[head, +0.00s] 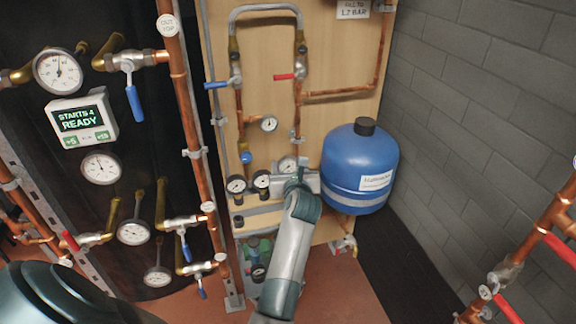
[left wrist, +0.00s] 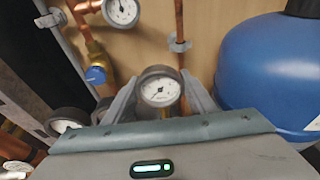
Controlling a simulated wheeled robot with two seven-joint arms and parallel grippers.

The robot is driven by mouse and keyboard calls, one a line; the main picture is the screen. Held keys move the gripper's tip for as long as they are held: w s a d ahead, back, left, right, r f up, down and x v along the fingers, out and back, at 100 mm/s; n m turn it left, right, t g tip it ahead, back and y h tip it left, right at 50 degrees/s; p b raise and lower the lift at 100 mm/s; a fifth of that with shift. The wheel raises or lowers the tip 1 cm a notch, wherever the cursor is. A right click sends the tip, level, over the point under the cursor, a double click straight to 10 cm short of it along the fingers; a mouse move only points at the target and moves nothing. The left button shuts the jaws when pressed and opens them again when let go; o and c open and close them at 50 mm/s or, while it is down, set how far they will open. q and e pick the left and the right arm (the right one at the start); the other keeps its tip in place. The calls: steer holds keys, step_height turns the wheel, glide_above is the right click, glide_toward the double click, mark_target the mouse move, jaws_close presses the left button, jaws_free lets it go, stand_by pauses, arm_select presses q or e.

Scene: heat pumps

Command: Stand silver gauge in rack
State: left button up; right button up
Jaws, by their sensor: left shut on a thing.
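A round gauge with a white dial and a silver-grey rim (left wrist: 159,88) sits between the two fingers of my left gripper (left wrist: 163,95). In the head view the gauge (head: 287,164) shows just above my left gripper (head: 293,178), dial facing me. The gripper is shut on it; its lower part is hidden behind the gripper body. A grey rack (head: 262,209) is on the wooden panel, just left of and below the gripper. Two dark-rimmed gauges, one at left (head: 236,184) and one beside it (head: 261,180), stand at the rack. My right gripper is not in view.
A blue tank (head: 360,165) hangs close to the right of my left gripper. Copper pipes, a blue-capped valve (left wrist: 96,74) and a fixed gauge (head: 269,123) are on the panel above.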

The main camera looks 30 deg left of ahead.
arm_select(q)
steer(key=shift+f+b, duration=0.4)
steer(key=shift+f, duration=1.35)
stand_by(2.2)
steer(key=o, duration=1.4)
steer(key=shift+d, duration=0.1)
steer(key=shift+a, duration=0.2)
steer(key=shift+s+d, duration=0.1)
steer(key=shift+s, duration=0.1)
